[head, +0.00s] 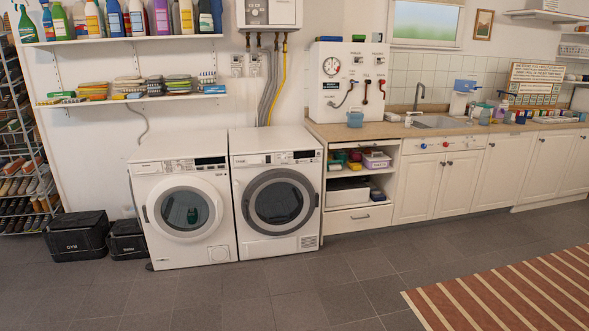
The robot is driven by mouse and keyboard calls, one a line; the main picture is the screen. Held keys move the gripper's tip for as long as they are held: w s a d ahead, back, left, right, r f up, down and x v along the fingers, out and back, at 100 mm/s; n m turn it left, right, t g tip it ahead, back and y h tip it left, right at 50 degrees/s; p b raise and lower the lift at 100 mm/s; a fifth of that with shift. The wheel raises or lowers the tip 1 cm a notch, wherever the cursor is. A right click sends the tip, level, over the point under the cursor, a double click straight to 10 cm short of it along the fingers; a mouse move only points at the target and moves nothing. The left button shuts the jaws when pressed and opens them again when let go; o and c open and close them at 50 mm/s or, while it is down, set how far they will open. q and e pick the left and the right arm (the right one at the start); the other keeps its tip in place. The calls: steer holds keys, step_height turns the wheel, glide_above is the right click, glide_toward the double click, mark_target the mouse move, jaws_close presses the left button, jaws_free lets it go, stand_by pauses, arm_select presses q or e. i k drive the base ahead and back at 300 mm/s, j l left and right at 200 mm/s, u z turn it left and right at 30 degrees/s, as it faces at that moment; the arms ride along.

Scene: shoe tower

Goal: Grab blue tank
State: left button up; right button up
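A small light-blue tank-like container (355,119) stands on the counter, in front of the white panel unit (348,80) with a gauge and hoses. It looks upright and nothing holds it. A white appliance with a blue top (464,87) stands farther right, beyond the sink; I cannot tell whether its blue part is a tank. Neither of my grippers shows in the head view.
Two white front-loading machines (181,220) (278,205) stand left of the counter (385,130). Bottles fill the upper shelf (130,39). Black boxes (77,236) and a shoe rack (20,150) are at left. A striped rug (510,295) lies at right; the grey floor is clear.

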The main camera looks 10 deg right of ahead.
mark_target(355, 119)
steer(key=i+z, duration=0.4)
steer(key=i, duration=2)
